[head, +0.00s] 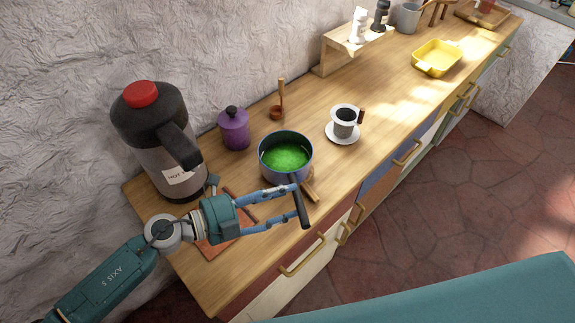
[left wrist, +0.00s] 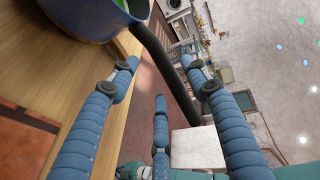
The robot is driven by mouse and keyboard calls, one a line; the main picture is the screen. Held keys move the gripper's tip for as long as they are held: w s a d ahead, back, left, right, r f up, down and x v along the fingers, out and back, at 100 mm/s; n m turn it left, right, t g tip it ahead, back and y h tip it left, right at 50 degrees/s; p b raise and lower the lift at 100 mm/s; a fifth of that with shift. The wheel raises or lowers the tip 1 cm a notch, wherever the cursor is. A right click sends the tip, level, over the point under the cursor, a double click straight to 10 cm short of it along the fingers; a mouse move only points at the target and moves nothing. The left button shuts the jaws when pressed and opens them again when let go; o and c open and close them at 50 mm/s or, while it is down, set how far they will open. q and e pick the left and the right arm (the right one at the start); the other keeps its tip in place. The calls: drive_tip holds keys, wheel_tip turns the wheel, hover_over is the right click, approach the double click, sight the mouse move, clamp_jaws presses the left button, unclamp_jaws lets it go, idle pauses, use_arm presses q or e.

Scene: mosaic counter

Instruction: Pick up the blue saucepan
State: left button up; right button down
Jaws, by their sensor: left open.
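The blue saucepan (head: 273,174) stands on the wooden counter with bright green contents in it. Its dark handle (head: 304,208) points toward the counter's front edge. In the left wrist view the pan's side (left wrist: 88,26) is at the top left and the handle (left wrist: 165,62) runs down between the fingertips. My left gripper (head: 293,202) is open at the handle, its blue fingers reaching in from the left; I cannot tell whether they touch it. The left wrist view shows the spread fingers (left wrist: 162,72). My right gripper is not in view.
A big flask with a red lid (head: 153,130) and a purple jar (head: 234,130) stand behind. A cup on a saucer (head: 343,137) is to the pan's right. A wooden board (head: 311,190) lies by the pan, a reddish tile (head: 212,248) under my arm. A yellow dish (head: 436,58) is farther right.

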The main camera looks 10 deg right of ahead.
sight(296, 193)
use_arm(q)
drive_tip(key=x, duration=0.4)
drive_tip(key=shift+w+r+p, duration=0.1)
drive_tip(key=shift+r+p, duration=0.1)
drive_tip(key=shift+p, duration=0.2)
drive_tip(key=shift+a, duration=0.1)
drive_tip(key=c, duration=0.7)
clamp_jaws()
drive_tip(key=shift+r, duration=0.2)
drive_tip(key=shift+w, duration=0.1)
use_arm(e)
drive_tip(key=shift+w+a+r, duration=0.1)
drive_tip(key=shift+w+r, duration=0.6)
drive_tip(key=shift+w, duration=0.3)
